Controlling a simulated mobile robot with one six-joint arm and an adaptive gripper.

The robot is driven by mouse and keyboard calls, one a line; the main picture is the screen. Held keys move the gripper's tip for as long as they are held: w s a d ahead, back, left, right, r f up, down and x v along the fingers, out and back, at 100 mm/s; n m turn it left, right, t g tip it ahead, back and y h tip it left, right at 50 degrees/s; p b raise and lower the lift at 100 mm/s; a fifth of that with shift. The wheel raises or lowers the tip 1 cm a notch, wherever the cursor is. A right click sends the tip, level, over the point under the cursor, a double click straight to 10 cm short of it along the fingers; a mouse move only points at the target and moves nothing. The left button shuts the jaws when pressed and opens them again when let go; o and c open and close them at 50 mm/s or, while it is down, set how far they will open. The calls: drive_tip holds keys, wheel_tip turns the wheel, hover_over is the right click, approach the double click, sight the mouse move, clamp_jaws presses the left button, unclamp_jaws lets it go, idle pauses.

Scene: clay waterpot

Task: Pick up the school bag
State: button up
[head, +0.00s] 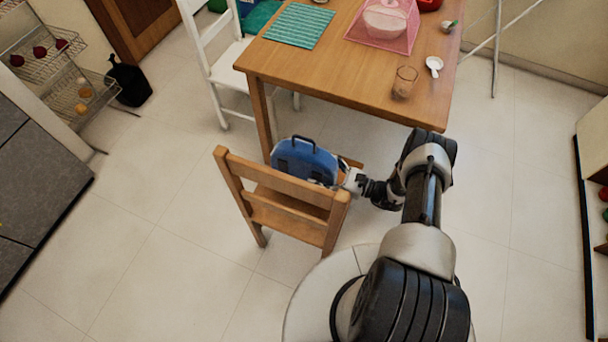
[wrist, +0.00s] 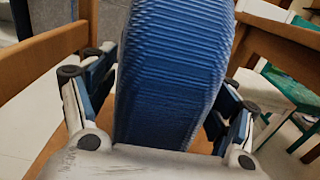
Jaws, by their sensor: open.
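The blue school bag (head: 304,160) stands upright on the wooden chair (head: 284,194), with its dark handle on top. In the wrist view the ribbed blue side of the bag (wrist: 172,75) fills the middle, very close to the camera. My gripper (wrist: 160,98) is open, with one finger on each side of the bag. I cannot tell whether the fingers touch it. In the head view my gripper (head: 350,181) reaches the bag's right side, partly hidden by the chair back and my arm.
The wooden table (head: 345,60) stands just behind the chair, with a glass (head: 404,82), a pink mesh cover (head: 384,25) and a green mat (head: 299,26) on it. A white chair (head: 220,65) is at its left. The wooden chair's back is close to the bag.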

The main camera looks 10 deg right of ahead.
drive_tip(key=shift+x, duration=0.85)
drive_tip(key=shift+c, duration=0.2)
drive_tip(key=c, duration=1.7)
clamp_jaws()
drive_tip(key=shift+r, duration=0.1)
